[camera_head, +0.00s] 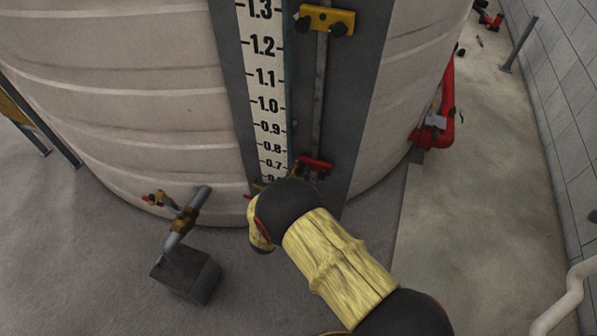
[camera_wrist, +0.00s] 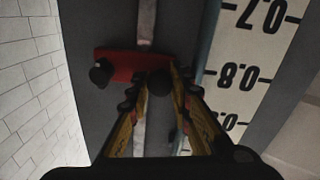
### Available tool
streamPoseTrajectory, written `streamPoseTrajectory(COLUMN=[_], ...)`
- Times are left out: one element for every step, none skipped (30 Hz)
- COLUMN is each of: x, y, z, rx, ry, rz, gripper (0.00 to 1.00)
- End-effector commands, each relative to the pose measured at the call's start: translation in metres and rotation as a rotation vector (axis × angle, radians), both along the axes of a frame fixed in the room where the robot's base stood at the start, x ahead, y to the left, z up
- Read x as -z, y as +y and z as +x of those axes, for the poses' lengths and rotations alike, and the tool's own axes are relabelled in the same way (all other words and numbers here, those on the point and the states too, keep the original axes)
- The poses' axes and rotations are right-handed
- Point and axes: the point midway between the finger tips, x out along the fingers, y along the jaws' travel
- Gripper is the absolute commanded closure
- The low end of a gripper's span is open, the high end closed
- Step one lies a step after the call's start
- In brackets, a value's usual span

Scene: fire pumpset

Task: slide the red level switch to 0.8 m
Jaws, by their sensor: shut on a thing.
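The red level switch (camera_head: 315,164) sits on the vertical rail beside the white level scale (camera_head: 262,95), near the 0.7 mark in the head view. In the wrist view the switch (camera_wrist: 132,66) is a red block with dark knobs, level with the part of the scale (camera_wrist: 240,75) near 0.8. My gripper (camera_wrist: 153,85) has its fingers on either side of one dark knob and is shut on the switch. In the head view my arm hides most of the gripper.
A yellow bracket (camera_head: 327,19) with dark knobs sits higher on the same rail. The large pale tank (camera_head: 140,90) stands behind. The rail between switch and bracket looks clear.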

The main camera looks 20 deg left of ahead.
Motion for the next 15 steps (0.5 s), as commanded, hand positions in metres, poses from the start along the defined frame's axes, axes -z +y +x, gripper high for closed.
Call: streamPoseTrajectory(x=[-0.0017, -0.0018, -0.0019, -0.002, -0.0021, -0.0022, -0.0022, -0.0023, -0.0023, -0.0022, -0.0022, -0.002, -0.0019, -0.0018, -0.0017], y=[0.0025, 0.0025, 0.0025, 0.0025, 0.0026, 0.0026, 0.0026, 0.0027, 0.0026, 0.0025, 0.0022, 0.002, 0.0018, 0.0016, 0.0015], z=[0.0004, 0.0004, 0.0004, 0.0004, 0.0004, 0.0004, 0.0004, 0.0004, 0.0004, 0.0004, 0.0004, 0.0004, 0.0003, 0.0003, 0.0003], rx=[-0.004, -0.004, -0.004, -0.004, -0.004, -0.004, -0.004, -0.004, -0.003, -0.003, -0.003, -0.003, -0.002, -0.002, -0.002], ry=[-0.002, -0.002, -0.002, -0.003, -0.003, -0.003, -0.003, -0.003, -0.003, -0.003, -0.003, -0.003, -0.002, -0.002, -0.002], rz=[0.003, 0.003, 0.003, 0.003, 0.003, 0.003, 0.003, 0.004, 0.003, 0.003, 0.003, 0.003, 0.003, 0.003, 0.002], gripper=[1.0, 1.0, 1.0, 1.0, 1.0, 1.0, 0.78, 0.76, 0.73, 0.72, 0.7, 0.68, 0.66, 0.64, 0.62])
